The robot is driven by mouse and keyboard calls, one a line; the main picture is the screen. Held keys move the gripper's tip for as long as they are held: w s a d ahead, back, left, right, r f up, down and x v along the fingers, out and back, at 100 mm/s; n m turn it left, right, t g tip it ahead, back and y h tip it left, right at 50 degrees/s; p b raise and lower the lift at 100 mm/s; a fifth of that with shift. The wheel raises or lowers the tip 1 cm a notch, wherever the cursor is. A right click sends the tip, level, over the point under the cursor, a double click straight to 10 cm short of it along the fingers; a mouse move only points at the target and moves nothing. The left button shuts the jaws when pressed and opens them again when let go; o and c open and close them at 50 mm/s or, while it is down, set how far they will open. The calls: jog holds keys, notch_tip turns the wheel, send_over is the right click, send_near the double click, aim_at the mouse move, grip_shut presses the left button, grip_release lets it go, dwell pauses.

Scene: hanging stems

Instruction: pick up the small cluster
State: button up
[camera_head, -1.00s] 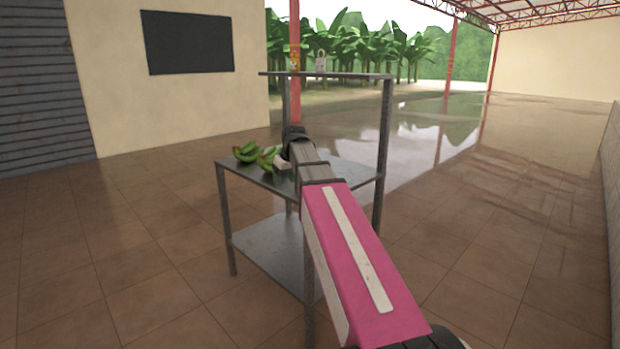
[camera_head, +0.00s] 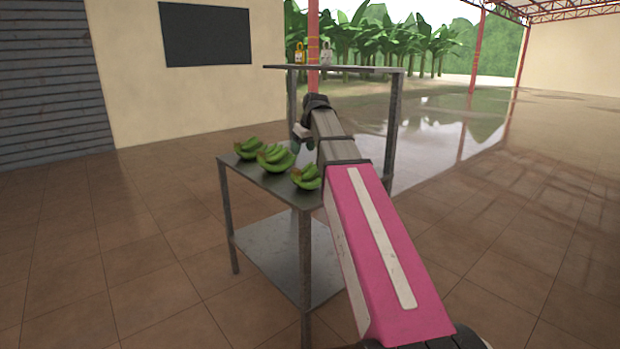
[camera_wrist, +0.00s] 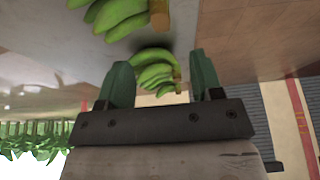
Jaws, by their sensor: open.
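Three green banana clusters sit on the grey metal table (camera_head: 235,168): one at the left (camera_head: 248,149), one in the middle (camera_head: 275,159) and one near the front corner (camera_head: 307,178). The left and front ones look smaller than the middle one, but which is smallest I cannot tell surely. My gripper (camera_head: 297,145) is above the table's back right part, apart from the clusters. In the wrist view my gripper (camera_wrist: 160,60) is open and empty, its green fingers framing one cluster (camera_wrist: 155,72) beyond them. Part of another cluster (camera_wrist: 118,14) shows at the top edge.
The table has a raised back shelf (camera_head: 345,70) with small padlock-like items (camera_head: 326,54) on it, and a lower shelf (camera_head: 285,255). Its uprights (camera_head: 393,125) stand close to my arm. The tiled floor around the table is clear.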

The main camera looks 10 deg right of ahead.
aim_at(296, 169)
jog(key=x, duration=0.9)
jog(key=shift+w+a+f, duration=0.15)
jog(key=shift+f, duration=0.2)
grip_shut()
